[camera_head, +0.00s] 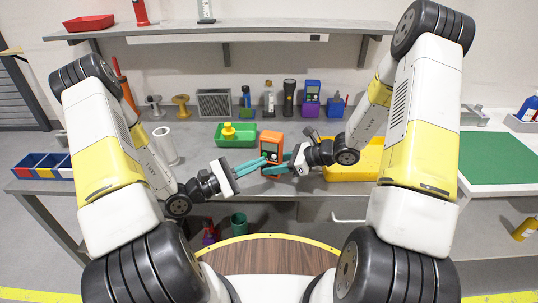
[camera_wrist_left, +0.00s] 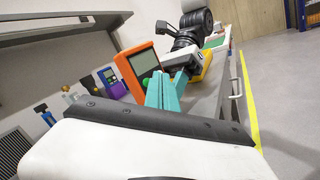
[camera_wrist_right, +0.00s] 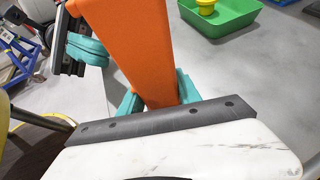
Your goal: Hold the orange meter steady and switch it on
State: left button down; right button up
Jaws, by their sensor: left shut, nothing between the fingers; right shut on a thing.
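The orange meter (camera_head: 271,142) stands upright at the front of the grey bench, with a dark screen on its face. It also shows in the left wrist view (camera_wrist_left: 134,78) and fills the upper middle of the right wrist view (camera_wrist_right: 135,40). My right gripper (camera_head: 277,169) is shut on the lower part of the meter from the right. My left gripper (camera_head: 262,161) is shut and empty, its teal fingertips close to the front of the meter. In the left wrist view its fingertips (camera_wrist_left: 162,80) overlap the meter's lower face. Whether they touch it I cannot tell.
A green tray (camera_head: 246,140) with a yellow item stands behind the meter to the left. A yellow tray (camera_head: 350,174) lies to the right, partly behind my right arm. Several tools and devices line the back of the bench. A white cylinder (camera_head: 166,146) stands at left.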

pick_arm(q)
jog(key=shift+w, duration=0.1)
jog(key=shift+w+d, duration=0.15)
jog(key=shift+w, duration=0.15)
jog(key=shift+w, duration=0.2)
dwell(0.4)
jog(key=shift+s, duration=0.65)
pick_arm(e)
jog(key=o, duration=1.1)
jog(key=shift+c, duration=0.2)
pick_arm(q)
jog(key=s+a, duration=0.2)
jog(key=s, duration=0.3)
jog(key=shift+s, duration=0.4)
